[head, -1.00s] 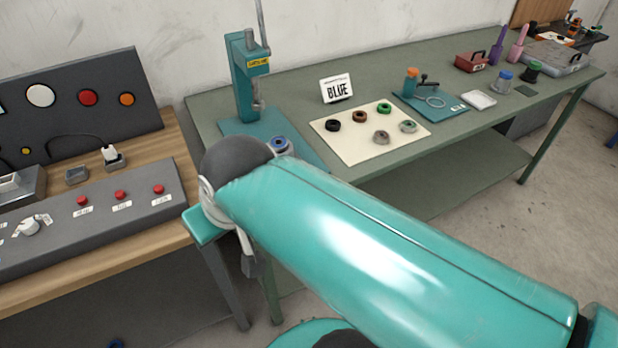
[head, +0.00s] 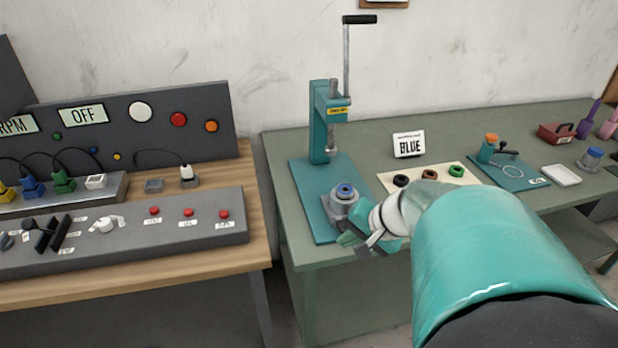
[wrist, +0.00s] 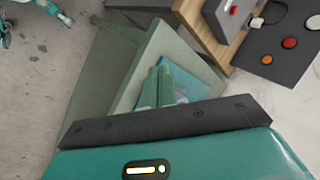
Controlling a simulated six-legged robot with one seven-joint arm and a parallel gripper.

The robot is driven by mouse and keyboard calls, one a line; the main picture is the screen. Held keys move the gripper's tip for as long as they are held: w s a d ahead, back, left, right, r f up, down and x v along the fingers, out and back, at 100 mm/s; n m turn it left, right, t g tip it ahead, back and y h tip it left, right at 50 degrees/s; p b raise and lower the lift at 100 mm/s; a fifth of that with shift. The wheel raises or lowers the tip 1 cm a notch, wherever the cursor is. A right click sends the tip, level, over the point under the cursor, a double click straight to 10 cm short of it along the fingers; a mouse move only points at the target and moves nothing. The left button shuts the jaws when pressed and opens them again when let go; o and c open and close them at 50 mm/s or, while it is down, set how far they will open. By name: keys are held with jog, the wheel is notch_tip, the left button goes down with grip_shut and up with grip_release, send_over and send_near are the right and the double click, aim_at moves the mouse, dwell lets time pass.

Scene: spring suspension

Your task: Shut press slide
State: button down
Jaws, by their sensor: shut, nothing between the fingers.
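The teal arbor press (head: 322,125) stands on its blue-green base plate (head: 305,200) at the left end of the green bench. The press slide (head: 343,207) is a grey block carrying a blue ring (head: 345,190). It sits near the front of the plate, forward of the press ram (head: 332,136). My gripper (head: 352,240) is at the front right of the slide, low by the bench edge. Whether it touches the slide cannot be told.
A wooden bench (head: 262,190) with a control panel (head: 130,235) lies left, across a narrow gap. The press lever (head: 346,60) rises high.

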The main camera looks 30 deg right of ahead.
aim_at(358, 194)
jog(key=s+d+f+m+t+h, duration=0.1)
jog(key=s+d+f+m+t, duration=0.2)
jog(key=d, duration=0.4)
jog(key=s+d+f+m+h, duration=0.1)
jog(key=s+d+m, duration=0.25)
jog(key=d, duration=0.45)
jog(key=x, duration=0.7)
jog(key=w+r+x, duration=0.1)
jog(key=x, duration=0.3)
jog(key=shift+a, duration=0.2)
jog(key=shift+w, duration=0.75)
jog(key=shift+w+d, duration=0.15)
jog(key=shift+w, duration=0.45)
jog(key=w+d, duration=0.1)
jog(key=w, duration=0.3)
jog(key=w+d, duration=0.1)
jog(key=w, duration=0.3)
jog(key=w+d, duration=0.1)
jog(key=w, duration=0.3)
jog(key=shift+w+d, duration=0.25)
jog(key=shift+d, duration=0.15)
jog(key=shift+w+d+r, duration=0.1)
jog(key=shift+w, duration=0.35)
